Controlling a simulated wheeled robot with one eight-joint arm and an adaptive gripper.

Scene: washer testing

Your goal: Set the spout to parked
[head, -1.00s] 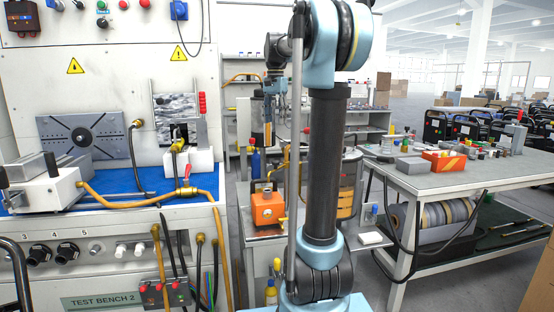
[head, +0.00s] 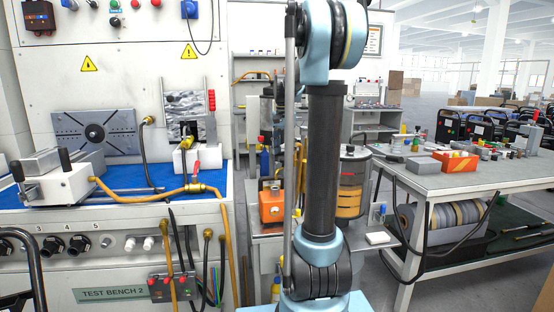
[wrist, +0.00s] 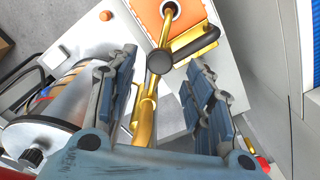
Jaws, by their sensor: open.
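The spout (wrist: 147,112) shows in the wrist view as a gold pipe with a black round knob (wrist: 160,62) near its top. It runs between the two fingers of my gripper (wrist: 158,66). The gripper is open, with one finger on each side of the pipe and visible gaps on both sides. An orange box (wrist: 187,14) with a dark round opening and more gold piping lies just beyond the fingers. In the head view the orange box (head: 271,207) stands on a small bench, and my arm hides most of the gripper and spout.
A metal cylinder (wrist: 62,104) lies close to the left finger. Test bench 2 (head: 140,270) stands at left with brass pipes and a red-handled valve (head: 197,166). A table (head: 470,179) with boxes and small parts stands at right.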

